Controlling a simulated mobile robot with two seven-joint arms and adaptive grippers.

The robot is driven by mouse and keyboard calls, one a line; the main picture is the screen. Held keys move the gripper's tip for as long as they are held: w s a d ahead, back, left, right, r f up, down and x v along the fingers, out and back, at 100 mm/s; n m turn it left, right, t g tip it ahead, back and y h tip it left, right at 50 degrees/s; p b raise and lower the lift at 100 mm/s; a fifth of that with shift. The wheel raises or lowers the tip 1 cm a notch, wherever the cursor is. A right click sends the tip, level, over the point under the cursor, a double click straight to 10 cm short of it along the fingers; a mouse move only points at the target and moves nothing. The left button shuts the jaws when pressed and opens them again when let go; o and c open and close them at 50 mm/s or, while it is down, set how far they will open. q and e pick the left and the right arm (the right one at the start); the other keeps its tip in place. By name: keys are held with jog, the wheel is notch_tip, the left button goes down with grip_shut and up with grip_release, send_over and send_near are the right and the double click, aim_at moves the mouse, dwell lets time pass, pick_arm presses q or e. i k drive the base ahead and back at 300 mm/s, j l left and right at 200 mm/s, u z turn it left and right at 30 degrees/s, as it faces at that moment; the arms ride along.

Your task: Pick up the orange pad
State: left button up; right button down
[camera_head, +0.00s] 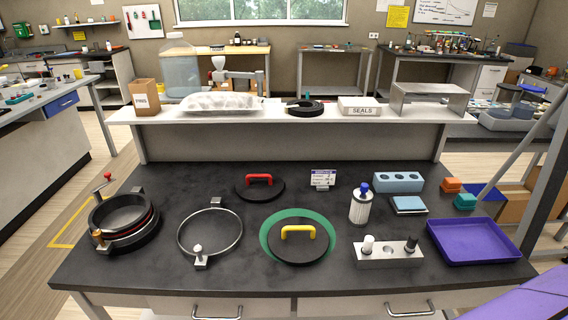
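The orange pad (451,185) is a small blocky piece lying on the dark bench top at the right side, behind the purple tray. A similar teal pad (465,201) lies just in front and to the right of it. Neither of my grippers shows in the head view.
A purple tray (478,258) lies at the right front. A light blue block with holes (398,182) and a flat blue-grey box (408,205) lie left of the pads. A white bottle (360,207) stands farther left. A raised shelf (330,118) runs along the back.

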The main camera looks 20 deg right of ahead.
aim_at(449, 183)
jog(key=z, duration=2)
jog(key=l, duration=0.4)
jog(key=i+u, duration=0.05)
